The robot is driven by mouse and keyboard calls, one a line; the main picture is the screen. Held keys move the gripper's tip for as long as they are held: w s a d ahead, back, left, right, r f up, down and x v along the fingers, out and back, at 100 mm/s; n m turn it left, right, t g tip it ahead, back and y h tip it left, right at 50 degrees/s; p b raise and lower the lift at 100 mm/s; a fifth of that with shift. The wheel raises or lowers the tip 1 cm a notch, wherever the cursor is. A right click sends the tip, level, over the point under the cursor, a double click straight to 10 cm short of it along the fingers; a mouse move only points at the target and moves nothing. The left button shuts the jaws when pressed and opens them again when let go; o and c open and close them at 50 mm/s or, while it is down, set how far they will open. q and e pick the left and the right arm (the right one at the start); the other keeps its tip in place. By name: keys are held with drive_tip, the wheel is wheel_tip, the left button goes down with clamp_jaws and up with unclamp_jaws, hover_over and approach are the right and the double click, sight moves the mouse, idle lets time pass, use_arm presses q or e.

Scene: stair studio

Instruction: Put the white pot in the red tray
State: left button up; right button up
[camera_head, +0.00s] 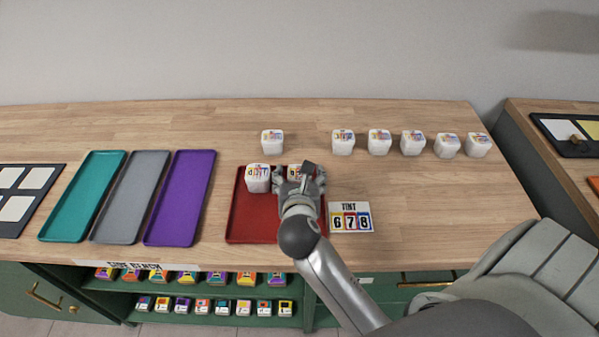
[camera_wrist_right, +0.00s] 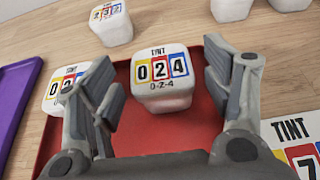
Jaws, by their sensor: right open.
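The red tray (camera_head: 250,225) lies on the wooden bench. A white pot (camera_head: 258,178) stands in its back left part, and it also shows in the right wrist view (camera_wrist_right: 56,92). A second white pot (camera_head: 294,170), marked 0-2-4, stands at the tray's back right, partly hidden by my right gripper (camera_head: 302,182). In the right wrist view this pot (camera_wrist_right: 163,85) is upright between the spread fingers of my open gripper (camera_wrist_right: 160,78), with gaps showing at both sides. My left gripper is not in view.
Several white pots (camera_head: 380,142) stand in a row behind the tray, one apart on the left (camera_head: 272,142). A TINT 678 card (camera_head: 350,217) lies right of the tray. Purple (camera_head: 180,200), grey (camera_head: 130,200) and teal (camera_head: 82,198) trays lie left. The bench's right part is clear.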

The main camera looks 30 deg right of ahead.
drive_tip(key=v, duration=0.9)
drive_tip(key=shift+s+a+r, duration=0.1)
drive_tip(key=shift+s+r, duration=0.05)
drive_tip(key=shift+s, duration=0.15)
